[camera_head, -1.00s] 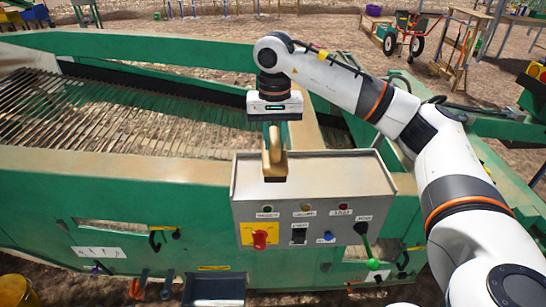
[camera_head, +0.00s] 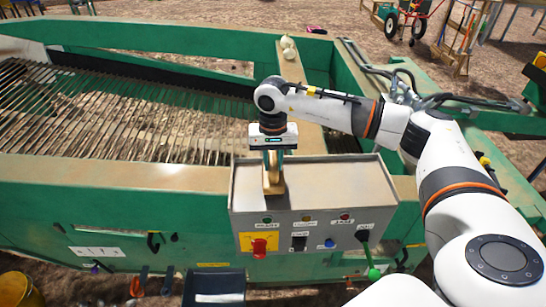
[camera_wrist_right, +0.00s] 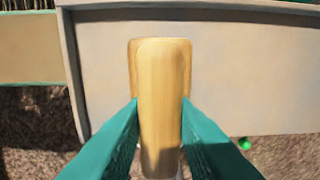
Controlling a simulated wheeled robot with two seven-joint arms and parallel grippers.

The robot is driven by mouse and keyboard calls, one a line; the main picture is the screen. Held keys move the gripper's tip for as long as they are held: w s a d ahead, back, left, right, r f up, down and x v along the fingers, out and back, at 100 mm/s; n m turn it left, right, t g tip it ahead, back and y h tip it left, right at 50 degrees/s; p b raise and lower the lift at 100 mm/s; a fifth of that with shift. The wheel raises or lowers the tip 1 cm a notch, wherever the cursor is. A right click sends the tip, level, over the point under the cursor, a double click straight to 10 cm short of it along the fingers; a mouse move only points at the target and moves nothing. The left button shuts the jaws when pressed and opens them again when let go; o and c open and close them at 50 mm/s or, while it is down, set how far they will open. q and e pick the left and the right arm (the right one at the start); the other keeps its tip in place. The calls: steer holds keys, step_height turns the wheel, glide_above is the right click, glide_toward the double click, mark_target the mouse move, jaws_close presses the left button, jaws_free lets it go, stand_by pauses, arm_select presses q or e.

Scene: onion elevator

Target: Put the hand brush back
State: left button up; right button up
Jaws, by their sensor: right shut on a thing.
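The hand brush shows as a pale wooden piece (camera_head: 273,182) over the left part of the grey control box's top. My right gripper (camera_head: 272,160) points down and is shut on it. In the right wrist view the wooden brush (camera_wrist_right: 160,75) stands between the two green fingers (camera_wrist_right: 160,115), which press on its sides. Its bristles are hidden, and I cannot tell whether it touches the box top. My left gripper is not in view.
The control box (camera_head: 340,185) carries a red knob (camera_head: 259,248), buttons and a green-tipped lever (camera_head: 373,273). A dark bin (camera_head: 214,288) and tools hang below on the green machine. Pale onions (camera_head: 288,48) lie on the beam behind. A slatted conveyor (camera_head: 120,110) is at left.

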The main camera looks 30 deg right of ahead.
steer(key=shift+f, duration=0.15)
steer(key=shift+s+a, duration=0.15)
steer(key=shift+s, duration=0.05)
steer(key=shift+f+b, duration=0.15)
steer(key=shift+b, duration=0.15)
steer(key=o, duration=1)
steer(key=shift+w, duration=0.1)
steer(key=shift+c, duration=0.2)
